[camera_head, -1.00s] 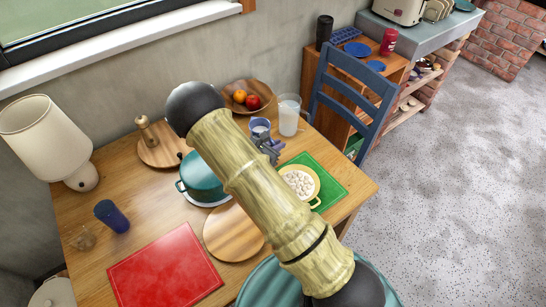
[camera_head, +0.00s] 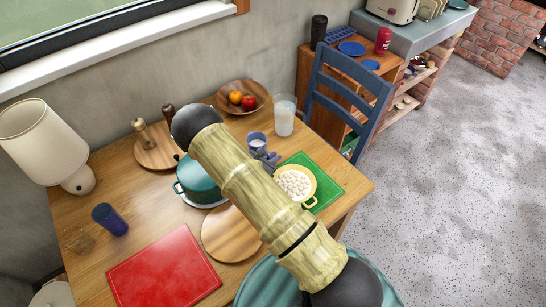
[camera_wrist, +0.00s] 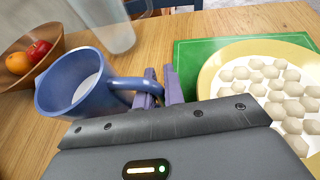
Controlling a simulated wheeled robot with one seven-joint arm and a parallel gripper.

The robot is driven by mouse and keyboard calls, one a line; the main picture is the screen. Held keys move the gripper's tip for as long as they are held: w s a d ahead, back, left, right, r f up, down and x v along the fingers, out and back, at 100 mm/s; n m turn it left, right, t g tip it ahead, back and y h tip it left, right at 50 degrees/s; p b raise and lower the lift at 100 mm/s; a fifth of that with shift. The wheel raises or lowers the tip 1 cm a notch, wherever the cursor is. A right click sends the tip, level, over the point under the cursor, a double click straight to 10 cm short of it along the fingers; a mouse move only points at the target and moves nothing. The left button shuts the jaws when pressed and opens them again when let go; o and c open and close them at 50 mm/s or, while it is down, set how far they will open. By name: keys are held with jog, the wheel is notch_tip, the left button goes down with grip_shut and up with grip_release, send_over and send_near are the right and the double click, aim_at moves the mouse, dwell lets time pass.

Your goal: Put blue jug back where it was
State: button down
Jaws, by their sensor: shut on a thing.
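The blue jug (camera_head: 257,139) is near the back of the wooden table, in front of the fruit bowl and glass. In the wrist view the jug (camera_wrist: 66,88) is upright or nearly so, with something white inside and its handle toward my gripper. My gripper (camera_wrist: 158,88) is shut on the jug's handle; it also shows in the head view (camera_head: 268,157), partly behind my arm. I cannot tell whether the jug's base touches the table.
A yellow pot of white pieces (camera_head: 296,183) stands on a green mat (camera_head: 326,186), right of my gripper. A tall glass (camera_head: 285,115) and fruit bowl (camera_head: 226,98) are behind the jug. A teal pot (camera_head: 198,183) is to the left. A red mat (camera_head: 163,268) lies in front.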

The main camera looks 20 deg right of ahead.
jog(key=shift+s+a, duration=0.1)
jog(key=c, duration=1.5)
grip_release()
jog(key=shift+f, duration=0.1)
jog(key=shift+r, duration=0.25)
jog(key=b+v, duration=0.1)
jog(key=v, duration=1.1)
jog(key=shift+b, duration=0.4)
jog(key=shift+f, duration=0.15)
